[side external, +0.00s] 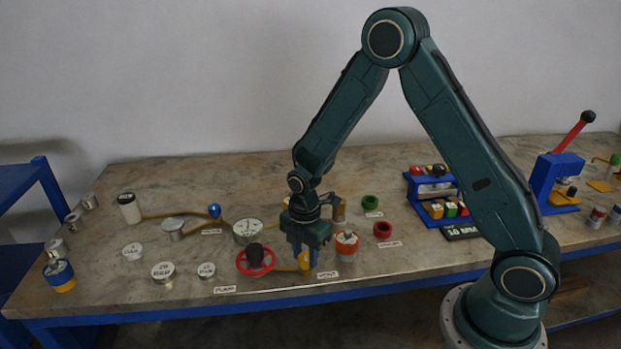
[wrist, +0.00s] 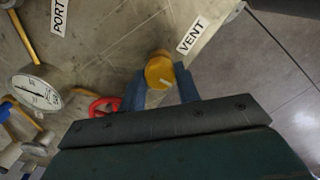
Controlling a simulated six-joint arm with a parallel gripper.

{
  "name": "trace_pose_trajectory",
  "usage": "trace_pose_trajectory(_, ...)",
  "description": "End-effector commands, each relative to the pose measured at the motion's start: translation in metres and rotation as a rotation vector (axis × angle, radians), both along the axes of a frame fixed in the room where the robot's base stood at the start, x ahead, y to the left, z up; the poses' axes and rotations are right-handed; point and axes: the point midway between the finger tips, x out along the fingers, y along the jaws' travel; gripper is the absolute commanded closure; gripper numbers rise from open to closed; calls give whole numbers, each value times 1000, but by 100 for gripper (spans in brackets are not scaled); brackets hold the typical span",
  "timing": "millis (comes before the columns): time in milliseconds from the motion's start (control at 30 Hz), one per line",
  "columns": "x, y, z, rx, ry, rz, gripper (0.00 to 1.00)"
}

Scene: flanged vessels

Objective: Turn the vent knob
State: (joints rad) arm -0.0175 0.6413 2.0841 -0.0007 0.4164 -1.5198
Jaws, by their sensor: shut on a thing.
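The vent knob (wrist: 160,71) is yellow with a pale mark on its face. In the wrist view it sits between the two blue fingers of my gripper (wrist: 161,88), beside a white label reading VENT (wrist: 191,37). In the side external view my gripper (side external: 303,260) points down at the table's front part, shut on the yellow knob (side external: 304,262). The VENT label (side external: 327,274) lies just right of it. Part of the knob is hidden by the fingers.
A red handwheel (side external: 256,260) stands close on the left, with a gauge (side external: 247,231) behind it. An orange and white vessel (side external: 347,245) stands close on the right. Loose round lids (side external: 163,271) lie further left. The table's blue front edge (side external: 180,312) is near.

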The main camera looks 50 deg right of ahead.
Motion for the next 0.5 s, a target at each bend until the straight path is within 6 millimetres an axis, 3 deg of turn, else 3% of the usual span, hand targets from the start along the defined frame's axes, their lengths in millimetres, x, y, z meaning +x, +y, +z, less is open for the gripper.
trace_pose_trajectory(500,0,0,0,-1,0,-323,91)
